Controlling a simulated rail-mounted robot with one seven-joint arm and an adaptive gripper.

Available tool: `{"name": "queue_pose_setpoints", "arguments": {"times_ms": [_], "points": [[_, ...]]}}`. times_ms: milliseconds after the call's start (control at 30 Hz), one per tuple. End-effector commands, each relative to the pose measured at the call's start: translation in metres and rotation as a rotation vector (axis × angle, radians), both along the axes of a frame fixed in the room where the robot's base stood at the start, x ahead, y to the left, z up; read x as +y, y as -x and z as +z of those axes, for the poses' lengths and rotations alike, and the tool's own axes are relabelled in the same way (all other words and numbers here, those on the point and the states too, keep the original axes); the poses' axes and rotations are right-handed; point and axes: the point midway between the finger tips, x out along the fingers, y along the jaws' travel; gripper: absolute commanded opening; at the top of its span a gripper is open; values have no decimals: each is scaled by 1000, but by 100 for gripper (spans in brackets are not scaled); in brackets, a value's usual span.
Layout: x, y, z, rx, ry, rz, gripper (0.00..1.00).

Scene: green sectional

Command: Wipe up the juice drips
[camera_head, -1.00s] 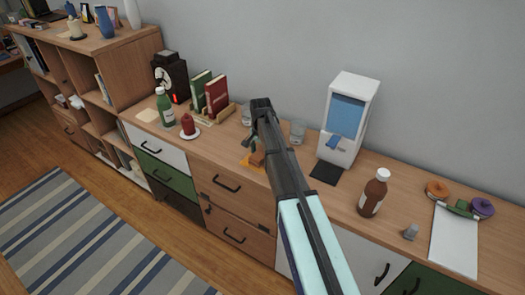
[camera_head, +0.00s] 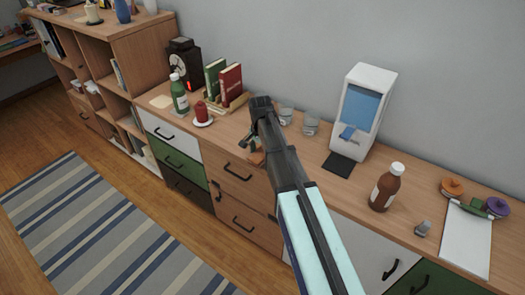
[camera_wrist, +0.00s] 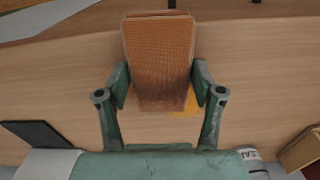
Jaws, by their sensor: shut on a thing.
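My gripper (camera_wrist: 160,88) is shut on a brown, textured, sponge-like block (camera_wrist: 160,50), with one green finger on each side of it. An orange juice patch (camera_wrist: 190,102) shows on the wood beside and partly behind the block in the wrist view; the rest is hidden. In the head view my gripper (camera_head: 255,148) is low over the cabinet top, left of two clear glasses (camera_head: 311,124), and my arm hides most of the block and the juice. Whether the block touches the wood is unclear.
A red candle (camera_head: 201,111) on a white plate, a green bottle (camera_head: 180,95) and books (camera_head: 230,84) stand to the left. A white dispenser (camera_head: 372,85) with a dark mat (camera_head: 343,163), and a brown bottle (camera_head: 387,187), stand to the right.

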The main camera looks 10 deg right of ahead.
Motion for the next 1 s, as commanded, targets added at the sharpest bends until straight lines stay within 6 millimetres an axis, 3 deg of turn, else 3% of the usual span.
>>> {"name": "queue_pose_setpoints", "arguments": {"times_ms": [100,1000], "points": [[2,-4,3,-1,-1,0,34],[-46,-62,1,-1,0,17,34]]}}
